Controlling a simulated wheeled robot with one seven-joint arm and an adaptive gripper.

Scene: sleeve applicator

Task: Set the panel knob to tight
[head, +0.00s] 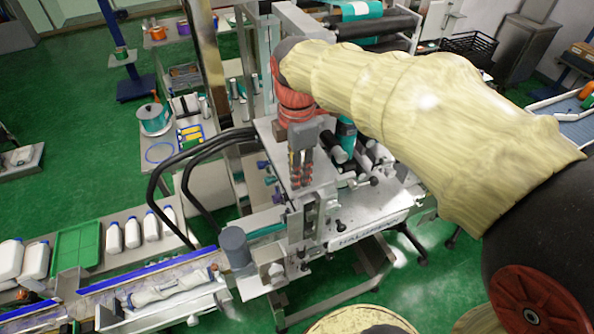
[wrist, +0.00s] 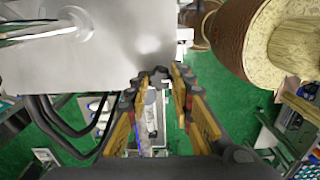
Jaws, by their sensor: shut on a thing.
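My gripper (head: 301,178) points down at the front of the machine's grey panel box (head: 270,132). In the wrist view my gripper (wrist: 160,82) has its two orange-and-black fingers on either side of a small dark knob (wrist: 158,72) at the edge of the grey panel box (wrist: 110,60). The fingers are shut on this knob. Its pointer and any markings are too small or hidden to read. In the head view my fingers hide the knob.
Small blue and purple knobs (head: 266,170) sit on the box's left side. Black hoses (head: 170,180) loop out to the left. A grey cylinder (head: 235,247) stands below, beside the conveyor (head: 130,277). White bottles (head: 133,232) stand farther left. Green floor (head: 75,150) is open there.

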